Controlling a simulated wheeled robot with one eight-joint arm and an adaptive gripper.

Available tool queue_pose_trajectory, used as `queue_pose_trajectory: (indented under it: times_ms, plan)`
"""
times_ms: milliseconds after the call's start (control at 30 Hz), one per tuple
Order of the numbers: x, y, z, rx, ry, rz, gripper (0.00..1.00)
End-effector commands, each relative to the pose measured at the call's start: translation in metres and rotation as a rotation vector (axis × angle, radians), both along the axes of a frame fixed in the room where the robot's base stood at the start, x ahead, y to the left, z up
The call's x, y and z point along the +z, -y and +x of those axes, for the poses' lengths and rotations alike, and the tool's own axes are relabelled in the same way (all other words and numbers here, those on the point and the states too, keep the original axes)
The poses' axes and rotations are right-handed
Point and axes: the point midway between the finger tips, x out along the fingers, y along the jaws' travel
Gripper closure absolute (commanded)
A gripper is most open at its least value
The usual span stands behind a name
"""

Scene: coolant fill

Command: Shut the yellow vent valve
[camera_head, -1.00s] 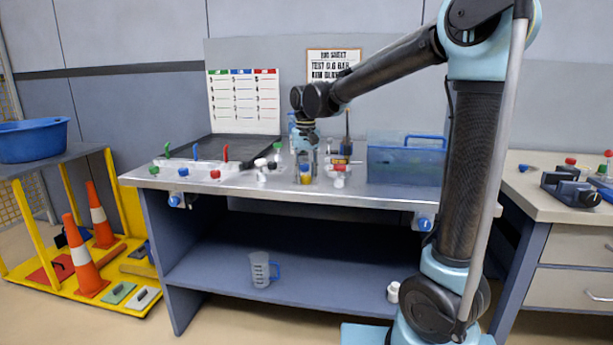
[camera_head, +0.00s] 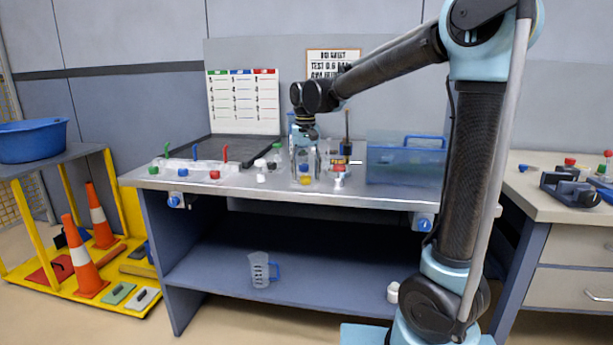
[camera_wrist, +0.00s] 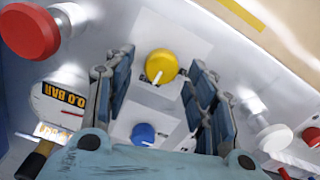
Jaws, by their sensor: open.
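The yellow vent valve (camera_wrist: 161,66) is a round yellow knob with a white pointer mark, on a white block in the wrist view. The mark points towards the lower left of that picture. My gripper (camera_wrist: 160,78) is open, with one dark finger pad on each side of the yellow knob, apart from it as far as I can see. In the head view the yellow knob (camera_head: 305,181) shows low at the bench's front, below my gripper (camera_head: 305,165). A blue knob (camera_wrist: 143,133) sits on a similar white block, nearer the gripper's palm.
In the wrist view a red knob (camera_wrist: 30,31) and a gauge (camera_wrist: 67,97) reading 0.0 BAR are at left. A white knob (camera_wrist: 272,138) is at right. A blue translucent bin (camera_head: 400,164) stands right of my gripper on the bench (camera_head: 230,184).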

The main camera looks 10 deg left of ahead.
Motion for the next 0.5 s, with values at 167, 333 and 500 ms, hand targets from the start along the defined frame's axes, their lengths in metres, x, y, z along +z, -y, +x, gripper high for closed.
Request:
queue_pose_trajectory:
  times_ms: [167,333,500]
  plan:
    - [0.029,0.000,0.000,0.000,0.000,0.000,0.49]
    - [0.060,0.000,0.001,0.000,0.000,0.000,0.49]
    - [0.086,0.000,0.001,0.000,0.000,0.000,0.49]
